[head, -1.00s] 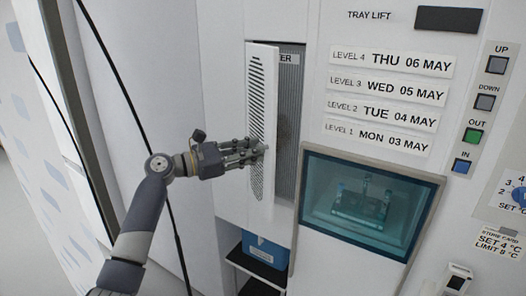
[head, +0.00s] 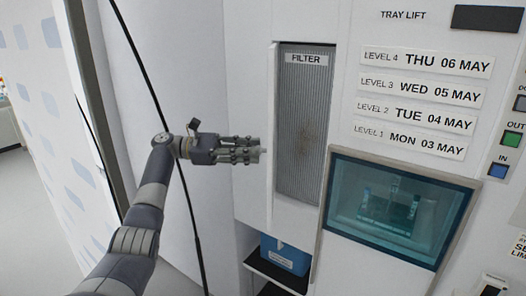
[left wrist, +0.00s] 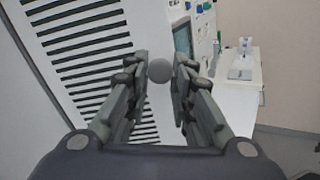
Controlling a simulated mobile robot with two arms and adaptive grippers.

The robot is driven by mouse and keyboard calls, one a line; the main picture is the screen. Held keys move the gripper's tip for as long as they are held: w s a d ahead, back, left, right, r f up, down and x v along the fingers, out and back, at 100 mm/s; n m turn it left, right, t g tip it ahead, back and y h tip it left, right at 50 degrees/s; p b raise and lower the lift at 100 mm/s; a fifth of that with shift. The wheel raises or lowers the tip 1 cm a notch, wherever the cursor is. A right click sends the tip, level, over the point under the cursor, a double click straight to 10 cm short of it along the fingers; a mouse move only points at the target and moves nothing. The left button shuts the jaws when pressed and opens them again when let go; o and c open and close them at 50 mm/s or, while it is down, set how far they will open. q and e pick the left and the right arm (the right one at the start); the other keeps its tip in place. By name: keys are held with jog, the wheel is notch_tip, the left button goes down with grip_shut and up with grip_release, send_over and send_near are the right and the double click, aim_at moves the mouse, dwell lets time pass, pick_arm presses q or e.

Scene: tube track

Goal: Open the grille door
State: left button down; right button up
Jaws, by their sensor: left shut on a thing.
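The grille door (head: 270,130) stands swung out from the panel and shows almost edge-on in the head view. Its slotted face (left wrist: 85,45) fills the left of the left wrist view. My left gripper (head: 254,151) is at the door's left side, shut on the door's round grey knob (left wrist: 159,71), which shows between the fingers in the left wrist view. Behind the door, a grey pleated filter (head: 306,125) under a "FILTER" label is in plain sight in its recess. My right gripper is not in view.
A tray lift window (head: 395,210) and level labels (head: 425,60) are right of the filter. A blue box (head: 286,256) sits in an opening below. A black cable (head: 165,110) hangs behind my left arm. Open floor shows at far left.

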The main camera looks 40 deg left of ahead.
pick_arm(q)
jog(key=c, duration=1.7)
grip_release()
jog(key=shift+f, duration=0.1)
jog(key=shift+o, duration=0.2)
notch_tip(320, 180, up, 10)
jog(key=shift+a, duration=0.1)
